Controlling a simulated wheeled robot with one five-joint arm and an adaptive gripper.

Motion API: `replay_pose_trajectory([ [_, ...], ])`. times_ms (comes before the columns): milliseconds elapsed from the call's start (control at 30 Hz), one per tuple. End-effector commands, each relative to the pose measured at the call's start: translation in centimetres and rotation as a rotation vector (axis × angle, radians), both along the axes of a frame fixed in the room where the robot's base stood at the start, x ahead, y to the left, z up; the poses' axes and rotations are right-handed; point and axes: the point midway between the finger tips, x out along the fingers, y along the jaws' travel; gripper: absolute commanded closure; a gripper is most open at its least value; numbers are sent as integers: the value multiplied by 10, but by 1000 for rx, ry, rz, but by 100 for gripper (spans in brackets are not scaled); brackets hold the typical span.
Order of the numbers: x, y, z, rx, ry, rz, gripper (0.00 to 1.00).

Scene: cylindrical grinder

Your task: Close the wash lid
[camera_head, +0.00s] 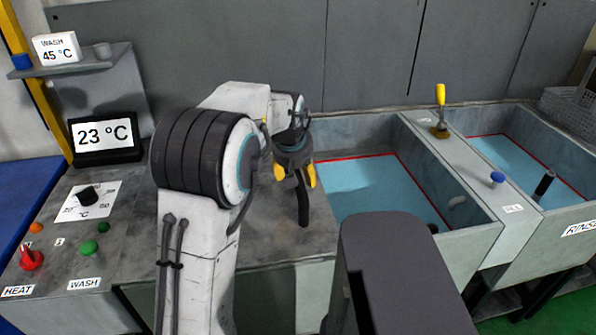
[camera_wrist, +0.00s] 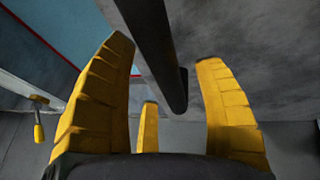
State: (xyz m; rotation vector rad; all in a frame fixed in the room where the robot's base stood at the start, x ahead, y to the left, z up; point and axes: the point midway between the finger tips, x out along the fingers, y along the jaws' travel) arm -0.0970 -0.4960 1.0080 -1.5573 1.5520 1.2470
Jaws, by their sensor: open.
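The wash tank (camera_head: 372,185), left of the rinse tank, stands open with blue water and a red line around the water's edge. A dark handle bar (camera_head: 303,203) stands over the grey surface (camera_head: 265,225) left of this tank. I cannot tell where the wash lid's edges run on that surface. My gripper (camera_head: 295,178) points down at the bar, its yellow fingers open. In the wrist view the bar (camera_wrist: 160,45) passes between the spread fingers of my gripper (camera_wrist: 165,75); no grip on it shows. My arm hides part of the surface.
The rinse tank (camera_head: 510,160) is at the right. A divider (camera_head: 460,165) between the tanks carries a yellow-handled brush (camera_head: 440,110) and a blue knob (camera_head: 497,178). At left are a 23 °C display (camera_head: 105,137), a dial (camera_head: 88,195) and a red switch (camera_head: 31,259). A wall stands behind.

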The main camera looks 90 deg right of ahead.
Motion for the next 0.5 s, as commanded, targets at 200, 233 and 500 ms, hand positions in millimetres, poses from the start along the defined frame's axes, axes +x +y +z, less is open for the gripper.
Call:
replay_pose_trajectory([
  [200, 0, -1, -4, 0, 0, 0, 37],
  [233, 0, -1, -4, 0, 0, 0, 37],
  [500, 0, -1, -4, 0, 0, 0, 46],
])
